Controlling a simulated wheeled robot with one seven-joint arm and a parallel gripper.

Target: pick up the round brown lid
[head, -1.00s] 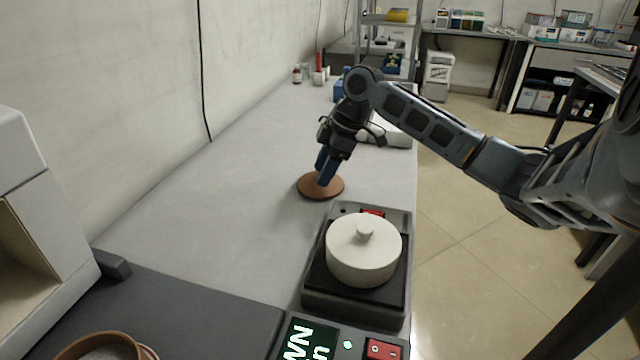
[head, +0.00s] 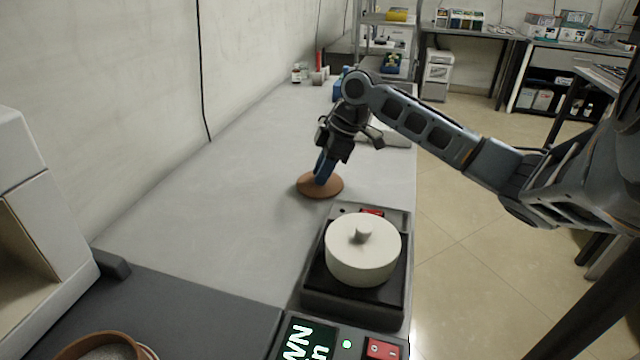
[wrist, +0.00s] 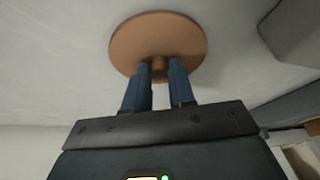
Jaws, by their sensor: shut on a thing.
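The round brown lid (head: 309,188) is on the grey bench in the head view, behind the white lidded pot. In the wrist view the lid (wrist: 158,38) shows as a flat disc with a small knob (wrist: 158,66) in its middle. My gripper (head: 321,180) reaches down to the lid from above, tilted. In the wrist view its two blue fingers (wrist: 159,75) are shut on the lid's knob, one on each side. I cannot tell whether the lid's underside touches the bench.
A white lidded pot (head: 360,262) stands on a dark hotplate (head: 313,291) with a red switch, close in front of the lid. A brown bowl (head: 113,340) is at the near left. The bench (head: 225,195) left of the lid is clear. Small bottles stand at the far end.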

